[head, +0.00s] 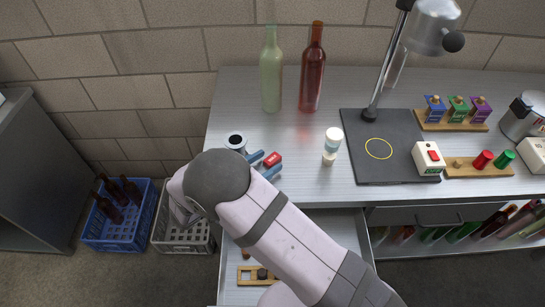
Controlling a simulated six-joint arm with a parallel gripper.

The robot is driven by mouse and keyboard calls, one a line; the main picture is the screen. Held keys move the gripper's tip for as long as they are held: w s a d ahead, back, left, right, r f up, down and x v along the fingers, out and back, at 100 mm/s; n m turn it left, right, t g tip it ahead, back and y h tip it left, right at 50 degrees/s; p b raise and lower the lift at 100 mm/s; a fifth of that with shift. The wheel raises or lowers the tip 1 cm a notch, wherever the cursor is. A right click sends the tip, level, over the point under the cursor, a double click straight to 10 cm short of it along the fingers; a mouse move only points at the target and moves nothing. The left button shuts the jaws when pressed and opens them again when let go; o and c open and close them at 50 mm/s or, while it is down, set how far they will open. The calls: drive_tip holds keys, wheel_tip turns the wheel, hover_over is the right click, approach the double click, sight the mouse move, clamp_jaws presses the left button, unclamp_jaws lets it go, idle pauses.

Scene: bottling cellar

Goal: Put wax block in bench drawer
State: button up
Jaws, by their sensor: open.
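A small red block (272,160) with a pale mark, likely the wax block, lies on the grey bench top near its front edge. My gripper (266,164) is open, with its two blue fingers at the block, one on its upper left side and one on its lower side. I cannot tell whether they touch it. The bench drawer (228,290) is pulled open below the bench top, and my arm covers much of it. A small wooden holder with a dark item (260,275) lies inside.
A white cup-like container with a dark top (236,142) stands left of the block, and a pale jar (332,146) stands to the right. A green bottle (271,75) and a red bottle (312,75) stand behind. A black lamp base (390,165) lies farther right.

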drive_tip(key=shift+x, duration=0.85)
clamp_jaws()
drive_tip(key=shift+r, duration=0.1)
drive_tip(key=shift+r+b, duration=0.5)
drive_tip(key=shift+r, duration=4.4)
wheel_tip(320, 180, up, 5)
drive_tip(key=p, duration=0.5)
hover_over(268, 162)
drive_tip(key=shift+f, duration=0.25)
